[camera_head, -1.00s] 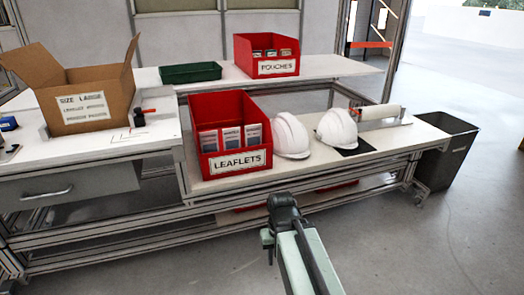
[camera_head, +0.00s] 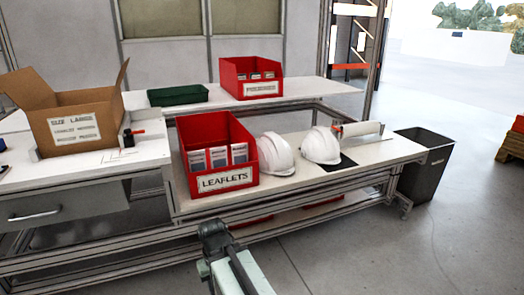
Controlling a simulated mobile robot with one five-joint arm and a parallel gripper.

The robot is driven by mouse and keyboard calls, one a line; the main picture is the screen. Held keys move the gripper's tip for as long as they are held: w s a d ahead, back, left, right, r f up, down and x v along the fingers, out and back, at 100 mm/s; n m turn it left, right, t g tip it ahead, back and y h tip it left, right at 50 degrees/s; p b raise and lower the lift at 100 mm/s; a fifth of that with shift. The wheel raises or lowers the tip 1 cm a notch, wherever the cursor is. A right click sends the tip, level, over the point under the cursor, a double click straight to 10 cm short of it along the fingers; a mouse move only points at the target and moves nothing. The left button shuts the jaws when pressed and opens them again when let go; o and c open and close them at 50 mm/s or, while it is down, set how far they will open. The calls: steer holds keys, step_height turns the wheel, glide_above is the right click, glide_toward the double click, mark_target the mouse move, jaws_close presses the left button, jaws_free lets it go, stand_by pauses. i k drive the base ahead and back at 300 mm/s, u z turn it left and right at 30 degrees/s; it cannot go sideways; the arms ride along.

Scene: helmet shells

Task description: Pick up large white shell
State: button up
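Two white helmet shells sit on the lower white bench, right of the red LEAFLETS bin. The left shell (camera_head: 275,155) stands close beside the bin. The right shell (camera_head: 321,145) stands on or at the edge of a dark mat (camera_head: 341,164). I cannot tell from here which one is larger. My gripper (camera_head: 212,229) is at the bottom centre, in front of and below the bench edge, well apart from both shells. Its fingers are too small and dark to tell open from shut.
The red LEAFLETS bin (camera_head: 217,186) holds several leaflet packs. A white roll (camera_head: 362,129) lies behind the right shell. A cardboard box (camera_head: 68,121) stands at left. A red POUCHES bin (camera_head: 249,79) and green tray (camera_head: 177,96) are on the upper shelf. A grey waste bin (camera_head: 425,163) stands at right.

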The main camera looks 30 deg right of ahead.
mark_target(276, 156)
steer(key=u, duration=0.1)
steer(key=i, duration=0.85)
steer(key=z, duration=0.05)
steer(key=k, duration=0.9)
steer(key=z, duration=0.15)
steer(key=i, duration=0.85)
